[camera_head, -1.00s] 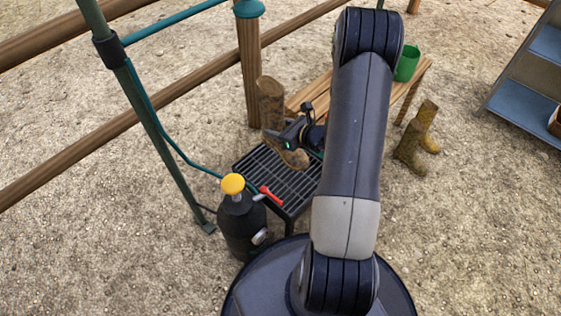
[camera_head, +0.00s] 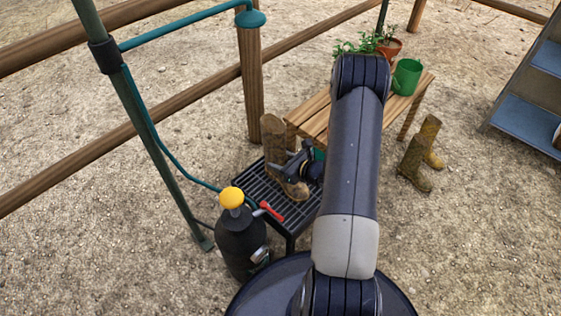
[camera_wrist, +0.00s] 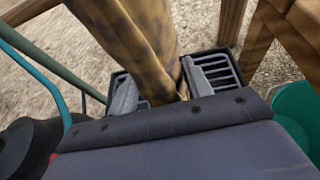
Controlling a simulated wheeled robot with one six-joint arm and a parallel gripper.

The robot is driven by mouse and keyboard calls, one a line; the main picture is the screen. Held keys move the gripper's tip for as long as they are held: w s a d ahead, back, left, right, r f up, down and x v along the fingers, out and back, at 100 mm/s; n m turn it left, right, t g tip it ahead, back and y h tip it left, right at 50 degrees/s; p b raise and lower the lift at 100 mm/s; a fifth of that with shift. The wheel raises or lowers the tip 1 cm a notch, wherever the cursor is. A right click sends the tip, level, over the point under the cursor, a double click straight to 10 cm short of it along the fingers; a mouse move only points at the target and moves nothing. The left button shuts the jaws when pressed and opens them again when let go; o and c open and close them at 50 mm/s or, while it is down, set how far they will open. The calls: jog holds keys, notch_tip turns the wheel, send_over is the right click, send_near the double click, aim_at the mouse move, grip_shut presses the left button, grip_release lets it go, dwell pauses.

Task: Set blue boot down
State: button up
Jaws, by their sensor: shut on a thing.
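A tall boot (camera_head: 273,136), coated in brown mud, stands about upright over the black slatted grate (camera_head: 250,187). No clear blue shows on it. My gripper (camera_head: 287,168) is shut on the boot's shaft. The foot points toward the front right, over the grate's slats; I cannot tell whether the sole touches them. In the wrist view the muddy shaft (camera_wrist: 140,35) rises between the two fingers of my gripper (camera_wrist: 165,88). The foot is hidden there.
A black sprayer tank with a yellow knob (camera_head: 232,198) and red-handled wand (camera_head: 270,211) stands at the grate's front left. A wooden bench (camera_head: 315,113) with a green watering can (camera_head: 407,77) is behind. Muddy yellow boots (camera_head: 416,160) stand right. A green pole (camera_head: 150,130) is left.

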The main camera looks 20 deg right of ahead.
jog(key=o, duration=1.2)
jog(key=shift+f, duration=0.1)
jog(key=shift+c, duration=0.2)
jog(key=shift+r, duration=0.2)
jog(key=p+v, duration=0.3)
jog(key=v, duration=0.9)
